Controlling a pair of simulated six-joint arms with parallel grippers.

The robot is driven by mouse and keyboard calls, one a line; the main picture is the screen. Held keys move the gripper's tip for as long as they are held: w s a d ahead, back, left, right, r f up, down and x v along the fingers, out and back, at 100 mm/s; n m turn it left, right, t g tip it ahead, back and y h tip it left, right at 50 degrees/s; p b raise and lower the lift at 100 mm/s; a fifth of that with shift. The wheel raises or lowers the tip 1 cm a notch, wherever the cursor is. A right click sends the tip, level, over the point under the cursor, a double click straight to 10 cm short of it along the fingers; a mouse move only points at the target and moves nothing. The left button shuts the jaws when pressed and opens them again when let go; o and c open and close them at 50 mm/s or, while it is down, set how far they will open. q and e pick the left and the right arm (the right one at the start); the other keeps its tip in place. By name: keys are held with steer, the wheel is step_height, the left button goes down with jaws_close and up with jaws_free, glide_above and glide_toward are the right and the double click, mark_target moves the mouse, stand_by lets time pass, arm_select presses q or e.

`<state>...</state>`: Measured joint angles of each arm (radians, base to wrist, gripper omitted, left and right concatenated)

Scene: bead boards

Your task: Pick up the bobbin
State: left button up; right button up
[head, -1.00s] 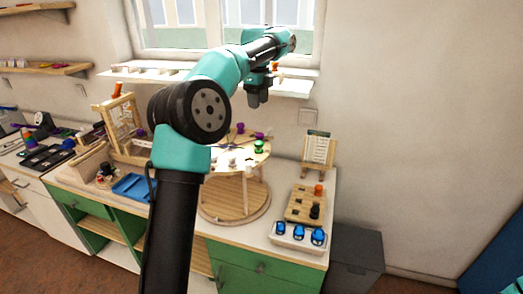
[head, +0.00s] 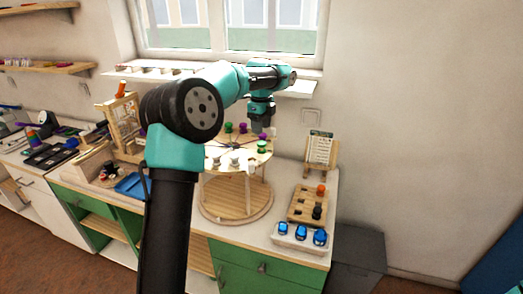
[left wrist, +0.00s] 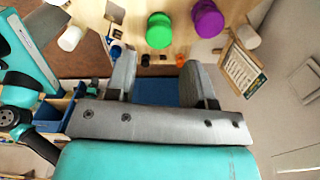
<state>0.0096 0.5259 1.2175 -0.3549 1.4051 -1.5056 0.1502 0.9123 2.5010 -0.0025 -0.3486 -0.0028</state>
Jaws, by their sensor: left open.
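Several bobbins in green, purple and white stand on the round wooden carousel (head: 215,150). A green bobbin (head: 263,146) is at its right side, and a white bobbin (head: 233,162) is at the front. My left gripper (head: 263,128) points down over the right part of the carousel, open. In the left wrist view its jaws (left wrist: 163,62) are apart with nothing between them. A green bobbin (left wrist: 160,30) lies just beyond the fingertips, with a purple bobbin (left wrist: 207,18) to its right. White bobbins (left wrist: 71,38) show at the sides. My right gripper is out of view.
A peg board (head: 306,204) and a white tray (head: 281,240) with blue items are at the counter's right. A small easel with a card (head: 319,149) stands behind them. A blue tray (head: 130,185) is on the left. A window sill shelf is behind my arm.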

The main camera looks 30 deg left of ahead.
mark_target(262, 143)
arm_select(q)
steer(key=shift+f, duration=1.45)
steer(key=shift+d+f, duration=0.15)
steer(key=shift+f, duration=1.15)
steer(key=shift+d+f, duration=0.1)
steer(key=shift+f, duration=1.2)
steer(key=c, duration=0.7)
steer(key=shift+r, duration=0.1)
